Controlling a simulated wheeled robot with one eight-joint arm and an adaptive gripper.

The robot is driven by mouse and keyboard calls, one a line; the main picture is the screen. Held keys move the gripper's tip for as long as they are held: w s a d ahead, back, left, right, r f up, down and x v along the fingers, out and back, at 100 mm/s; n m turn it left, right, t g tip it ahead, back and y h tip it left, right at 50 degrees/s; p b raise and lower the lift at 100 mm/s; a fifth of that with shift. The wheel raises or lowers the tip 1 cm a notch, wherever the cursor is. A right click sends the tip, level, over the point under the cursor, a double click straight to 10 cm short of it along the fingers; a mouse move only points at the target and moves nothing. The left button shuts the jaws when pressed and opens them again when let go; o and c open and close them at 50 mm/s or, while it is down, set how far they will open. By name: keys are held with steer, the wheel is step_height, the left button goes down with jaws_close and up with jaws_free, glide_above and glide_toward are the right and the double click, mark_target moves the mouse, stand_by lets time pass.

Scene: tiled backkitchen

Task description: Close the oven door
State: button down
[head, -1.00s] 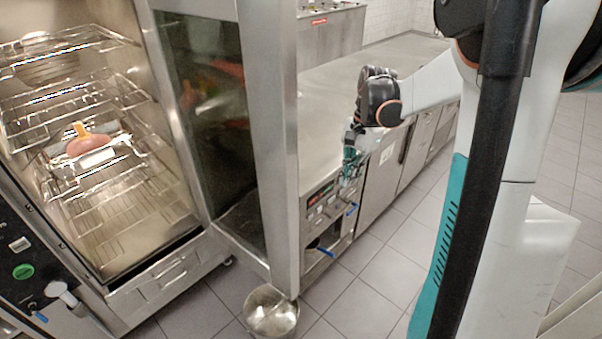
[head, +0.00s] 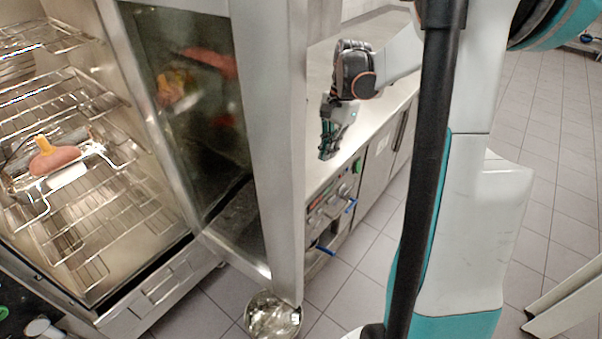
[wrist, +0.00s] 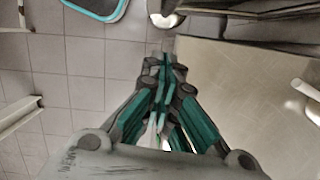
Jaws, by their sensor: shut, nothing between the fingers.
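The oven (head: 150,290) stands open at the left in the head view, with wire racks inside. Its door (head: 275,130) has a steel frame and a dark glass pane, and it is swung out toward the right. My gripper (head: 325,155) is to the right of the door's free edge, apart from it in the picture, over the edge of the steel counter. The wrist view shows my gripper (wrist: 162,75) with its green fingers together and empty. The oven's interior is partly cut off at the left.
A pinkish item with an orange top (head: 52,157) lies on a rack. A metal bowl (head: 272,316) is on the floor under the door's lower corner. The steel counter (head: 385,65) with knobs runs behind the door.

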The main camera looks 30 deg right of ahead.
steer(key=s+a+f+b, duration=0.1)
steer(key=a+f+b, duration=0.2)
steer(key=a+f, duration=0.3)
steer(key=shift+d+x, duration=0.3)
steer(key=shift+x, duration=1.5)
